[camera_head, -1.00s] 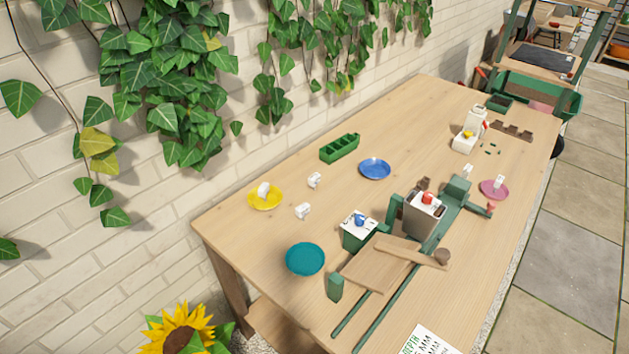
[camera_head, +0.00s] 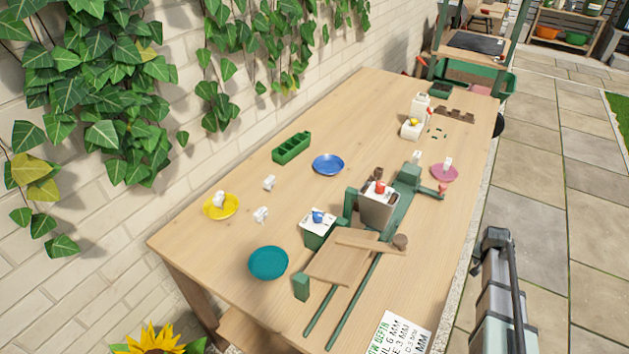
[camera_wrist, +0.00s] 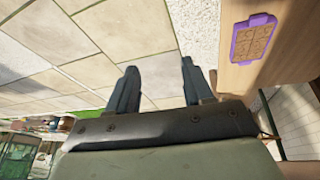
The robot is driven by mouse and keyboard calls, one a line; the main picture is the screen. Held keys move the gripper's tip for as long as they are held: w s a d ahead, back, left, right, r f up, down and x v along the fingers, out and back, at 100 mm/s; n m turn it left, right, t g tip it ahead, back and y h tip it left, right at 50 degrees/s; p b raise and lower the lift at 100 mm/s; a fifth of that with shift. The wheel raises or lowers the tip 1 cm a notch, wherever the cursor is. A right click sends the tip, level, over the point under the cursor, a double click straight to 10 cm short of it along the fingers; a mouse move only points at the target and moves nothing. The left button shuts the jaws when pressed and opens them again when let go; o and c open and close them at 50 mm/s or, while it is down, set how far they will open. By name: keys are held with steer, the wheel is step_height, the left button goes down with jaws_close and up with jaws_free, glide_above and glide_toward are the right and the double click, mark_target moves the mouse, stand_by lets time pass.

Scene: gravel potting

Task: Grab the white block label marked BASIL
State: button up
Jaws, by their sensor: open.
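Several small white blocks lie on the wooden table; their lettering is too small to read, so I cannot tell which is marked BASIL. In the head view, one white block (camera_head: 269,182) and another white block (camera_head: 261,214) lie on bare wood at the left. A white block (camera_head: 219,198) sits on the yellow saucer (camera_head: 230,211). A white block (camera_head: 447,163) stands on the pink saucer (camera_head: 445,174), and a white piece (camera_head: 416,157) is left of it. My gripper (camera_wrist: 159,66) is open and empty in the wrist view, over paving, apart from the blocks.
The wooden table (camera_head: 200,259) holds a blue saucer (camera_head: 328,165), a teal saucer (camera_head: 268,263), a green divided tray (camera_head: 291,148) and a central green-railed fixture (camera_head: 343,315). A printed card (camera_head: 400,335) lies at the front. The wrist view shows a purple tray (camera_wrist: 253,40).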

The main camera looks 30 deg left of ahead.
steer(key=w+a+r+t, duration=0.2)
steer(key=w+a+r, duration=0.1)
steer(key=w+r, duration=0.65)
steer(key=w+a+r+t, duration=0.25)
steer(key=w+r, duration=0.45)
steer(key=r, duration=0.5)
steer(key=w+a+r+y, duration=0.1)
steer(key=w+a+r, duration=0.1)
steer(key=a+r, duration=0.95)
steer(key=s+a+g+y, duration=0.1)
steer(key=s+a, duration=0.1)
steer(key=a, duration=0.6)
steer(key=s+a+g, duration=0.1)
steer(key=s+a, duration=0.2)
steer(key=a, duration=0.5)
steer(key=r+n+g, duration=0.1)
steer(key=n+g, duration=0.1)
steer(key=g, duration=0.4)
glide_above(269, 179)
step_height(269, 179, down, 13)
steer(key=shift+f, duration=0.15)
